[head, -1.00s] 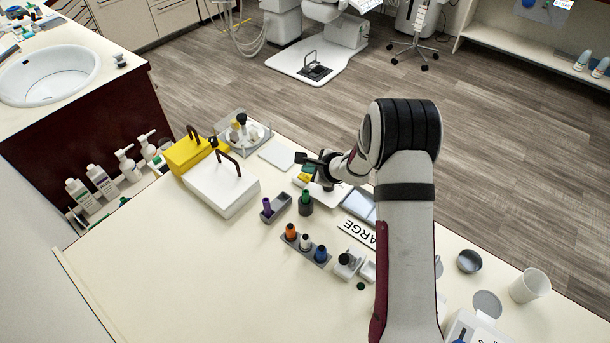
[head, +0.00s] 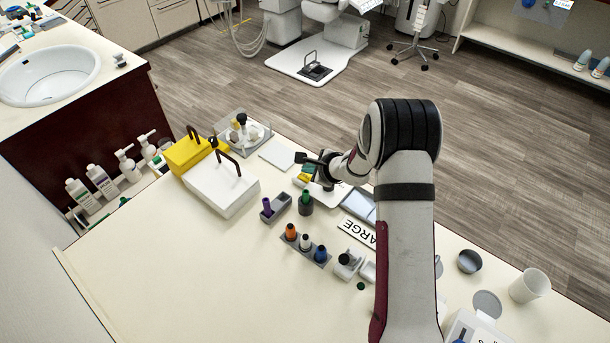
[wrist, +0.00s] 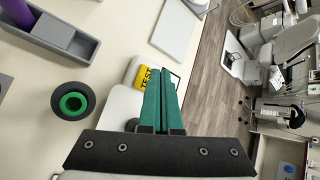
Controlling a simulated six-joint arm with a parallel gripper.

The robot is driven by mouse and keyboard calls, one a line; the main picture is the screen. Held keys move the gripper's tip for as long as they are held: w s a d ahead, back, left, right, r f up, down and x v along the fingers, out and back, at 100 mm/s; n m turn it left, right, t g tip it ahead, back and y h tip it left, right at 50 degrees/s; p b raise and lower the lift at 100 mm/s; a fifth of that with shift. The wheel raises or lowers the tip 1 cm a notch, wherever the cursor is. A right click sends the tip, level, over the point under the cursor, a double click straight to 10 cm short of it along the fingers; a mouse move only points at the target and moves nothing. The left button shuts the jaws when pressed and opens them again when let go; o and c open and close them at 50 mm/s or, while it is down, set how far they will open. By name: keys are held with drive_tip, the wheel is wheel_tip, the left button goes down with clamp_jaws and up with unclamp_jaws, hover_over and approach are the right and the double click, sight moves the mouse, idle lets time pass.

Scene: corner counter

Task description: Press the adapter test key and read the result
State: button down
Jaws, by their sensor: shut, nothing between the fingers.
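The yellow key marked TEST (wrist: 143,76) sits on a pale device (wrist: 122,103) in the wrist view. My gripper (wrist: 160,72) has its two green fingers together with nothing between them. The fingertips lie over or beside the right part of the key and hide some of it; I cannot tell whether they touch it. In the head view the yellow of the key (head: 302,179) shows just below my gripper, and my arm covers part of the device. No result reading is legible in either view.
A black bottle with a green ring (wrist: 73,101) and a grey holder with a purple item (wrist: 55,37) stand left of the fingers. A white flat plate (head: 277,154) lies nearby. A white box with a handle (head: 222,188) stands farther left.

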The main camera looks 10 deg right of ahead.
sight(308, 178)
drive_tip(key=shift+f, duration=0.4)
drive_tip(key=shift+f, duration=0.45)
idle(0.6)
drive_tip(key=shift+r, duration=0.9)
drive_tip(key=shift+r, duration=2.5)
